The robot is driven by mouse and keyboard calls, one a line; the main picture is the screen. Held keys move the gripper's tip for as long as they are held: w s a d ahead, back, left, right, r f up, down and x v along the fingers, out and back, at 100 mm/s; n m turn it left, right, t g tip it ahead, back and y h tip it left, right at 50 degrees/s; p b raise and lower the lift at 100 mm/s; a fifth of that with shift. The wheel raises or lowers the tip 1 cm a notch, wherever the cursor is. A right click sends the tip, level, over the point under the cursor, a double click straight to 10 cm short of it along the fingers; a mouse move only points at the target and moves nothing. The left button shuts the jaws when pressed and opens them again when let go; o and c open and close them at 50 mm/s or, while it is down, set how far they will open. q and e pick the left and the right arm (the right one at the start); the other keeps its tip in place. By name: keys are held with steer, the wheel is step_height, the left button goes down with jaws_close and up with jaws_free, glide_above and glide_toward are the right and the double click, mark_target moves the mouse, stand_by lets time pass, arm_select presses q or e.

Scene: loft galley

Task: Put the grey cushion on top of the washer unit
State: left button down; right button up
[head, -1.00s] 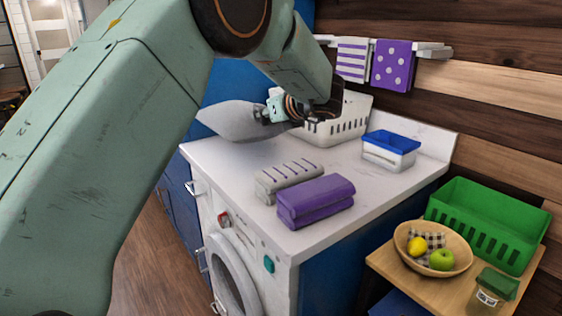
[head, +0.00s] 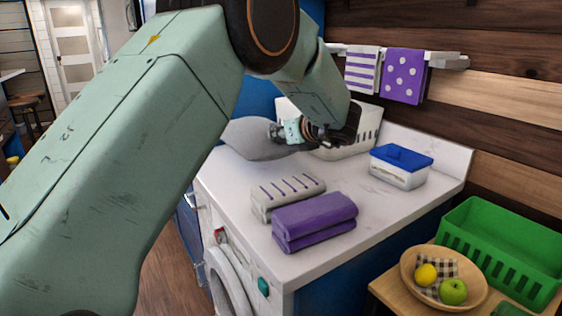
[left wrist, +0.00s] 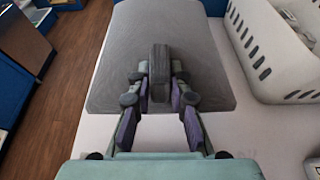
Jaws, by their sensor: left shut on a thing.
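The grey cushion (head: 258,139) is at the far left part of the white top of the washer unit (head: 226,188). In the left wrist view the gripper (left wrist: 160,90) pinches the middle of the cushion (left wrist: 205,50), which lies flat over the white top (left wrist: 240,135). I cannot tell whether the cushion touches the top or hangs just above it. My right gripper is not in view.
A white basket (head: 350,140) stands right of the cushion. A blue-lidded box (head: 400,167), a striped folded towel (head: 286,197) and a purple one (head: 313,221) sit on the top. A green crate (head: 500,245) and fruit bowl (head: 412,270) stand on a side table.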

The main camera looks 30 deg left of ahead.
arm_select(q)
steer(key=f, duration=0.2)
steer(key=w, duration=0.1)
steer(key=shift+a+f, duration=0.25)
steer(key=shift+f, duration=0.15)
steer(key=shift+s+d, duration=0.15)
steer(key=shift+s, duration=0.05)
steer(key=f, duration=0.3)
steer(key=shift+s+b, duration=0.25)
steer(key=shift+b, duration=0.05)
steer(key=shift+w+f, duration=0.25)
steer(key=c, duration=1.7)
jaws_free()
steer(key=o, duration=0.4)
steer(key=shift+s+d+r, duration=0.25)
steer(key=shift+s+r, duration=0.15)
steer(key=shift+s, duration=0.05)
steer(key=shift+o, duration=0.2)
steer(key=shift+w+a+f, duration=0.25)
steer(key=shift+w+f, duration=0.1)
steer(key=shift+w, duration=0.05)
steer(key=v, duration=0.8)
steer(key=p+v, duration=0.1)
steer(key=v, duration=0.3)
steer(key=shift+s+d+r, duration=0.1)
steer(key=shift+s+r, duration=0.1)
steer(key=shift+s, duration=0.15)
steer(key=shift+w+f, duration=0.15)
